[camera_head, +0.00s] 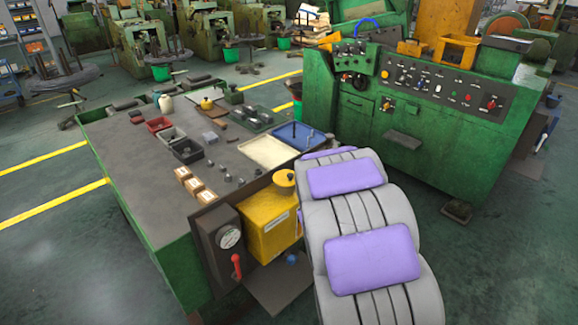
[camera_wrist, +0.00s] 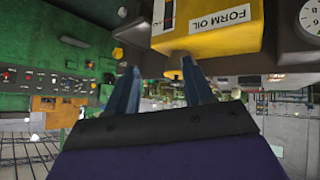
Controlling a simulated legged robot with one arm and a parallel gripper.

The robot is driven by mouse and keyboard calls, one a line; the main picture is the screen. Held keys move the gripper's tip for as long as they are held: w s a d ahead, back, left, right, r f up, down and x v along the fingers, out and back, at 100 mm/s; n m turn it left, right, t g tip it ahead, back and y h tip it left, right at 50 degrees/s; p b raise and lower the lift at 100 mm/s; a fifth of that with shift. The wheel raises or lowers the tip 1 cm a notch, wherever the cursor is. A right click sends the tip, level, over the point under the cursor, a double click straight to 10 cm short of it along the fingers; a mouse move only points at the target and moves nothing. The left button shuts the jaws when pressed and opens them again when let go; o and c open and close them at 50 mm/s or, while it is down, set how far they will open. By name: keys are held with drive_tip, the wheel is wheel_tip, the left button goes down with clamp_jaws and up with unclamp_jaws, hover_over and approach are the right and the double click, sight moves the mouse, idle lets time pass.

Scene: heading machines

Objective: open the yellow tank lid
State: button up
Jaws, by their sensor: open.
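The yellow tank (camera_head: 268,225) is mounted at the near end of the green workbench. Its round yellow lid (camera_head: 285,178) sits on top and looks closed. The wrist view looks upside down and shows the tank (camera_wrist: 212,42) with its "FORM OIL" label. A yellow part that looks like the lid (camera_wrist: 175,62) shows beneath the tank body there, near the fingertips. My gripper (camera_wrist: 160,68) is open, with its two fingers spread toward the tank and nothing held. I cannot tell whether a finger touches the lid. In the head view my arm hides the gripper.
A dark gauge panel with a red handle (camera_head: 237,266) stands left of the tank. Trays, bins and small parts lie on the workbench (camera_head: 135,160). A green machine with a control panel (camera_head: 440,90) stands behind my arm.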

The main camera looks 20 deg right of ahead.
sight(291, 177)
drive_tip(key=w+d+f+t+y+p, duration=0.1)
drive_tip(key=w+t+p, duration=0.1)
drive_tip(key=w, duration=0.5)
drive_tip(key=w+d+f+t+p, duration=0.1)
drive_tip(key=w+t, duration=0.3)
drive_tip(key=w, duration=0.4)
drive_tip(key=w+f+t+y+p, duration=0.1)
drive_tip(key=w+t+p, duration=0.2)
drive_tip(key=w, duration=0.5)
drive_tip(key=shift+w+d+n+y+p, duration=0.15)
drive_tip(key=shift+d+n+y+p, duration=0.15)
drive_tip(key=shift+d+p, duration=0.15)
drive_tip(key=shift+w+d, duration=0.15)
drive_tip(key=shift+w, duration=0.8)
drive_tip(key=shift+c, duration=0.3)
clamp_jaws()
